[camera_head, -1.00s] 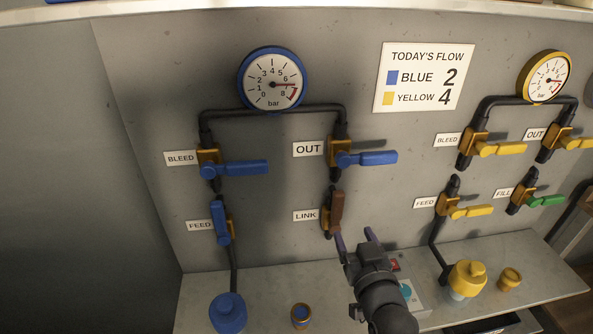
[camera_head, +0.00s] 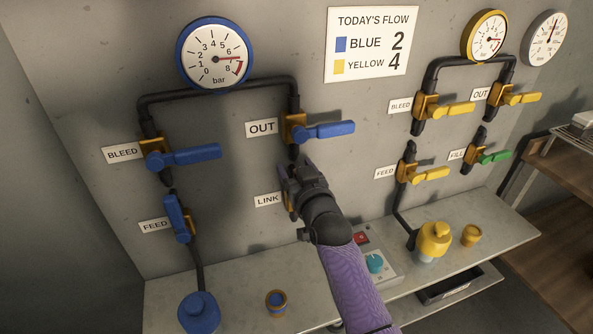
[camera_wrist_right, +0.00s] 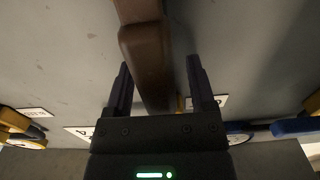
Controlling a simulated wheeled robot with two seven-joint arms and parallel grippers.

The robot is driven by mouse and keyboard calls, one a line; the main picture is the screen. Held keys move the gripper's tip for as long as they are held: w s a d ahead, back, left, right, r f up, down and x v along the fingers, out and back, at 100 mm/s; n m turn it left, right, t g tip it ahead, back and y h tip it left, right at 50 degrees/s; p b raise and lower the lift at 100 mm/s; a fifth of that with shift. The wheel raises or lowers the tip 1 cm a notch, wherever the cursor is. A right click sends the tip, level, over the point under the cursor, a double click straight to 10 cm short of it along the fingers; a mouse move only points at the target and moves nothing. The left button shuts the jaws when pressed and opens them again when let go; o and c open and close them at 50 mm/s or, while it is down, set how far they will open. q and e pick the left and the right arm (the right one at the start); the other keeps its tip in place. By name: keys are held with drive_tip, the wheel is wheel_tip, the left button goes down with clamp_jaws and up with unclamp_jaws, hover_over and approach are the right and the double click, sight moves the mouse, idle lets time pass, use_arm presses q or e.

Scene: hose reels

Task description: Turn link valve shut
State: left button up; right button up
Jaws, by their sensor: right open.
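The link valve's brown lever (camera_wrist_right: 148,62) shows in the right wrist view, running between the two fingers of my right gripper (camera_head: 299,172). The fingers are open, one on each side of the lever, with gaps visible. In the head view the gripper is at the link valve, beside the white LINK label (camera_head: 268,199), and covers the lever. Only a bit of the valve's brass-coloured body (camera_head: 290,204) shows there. My left gripper is out of view.
The blue OUT lever (camera_head: 331,131) sticks out to the right just above my gripper. The blue FEED lever (camera_head: 174,215) stands near upright at left. Below are a shelf with a blue cap (camera_head: 199,312), a small pot (camera_head: 276,302) and a control box (camera_head: 376,264).

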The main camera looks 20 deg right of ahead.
clamp_jaws()
idle(1.3)
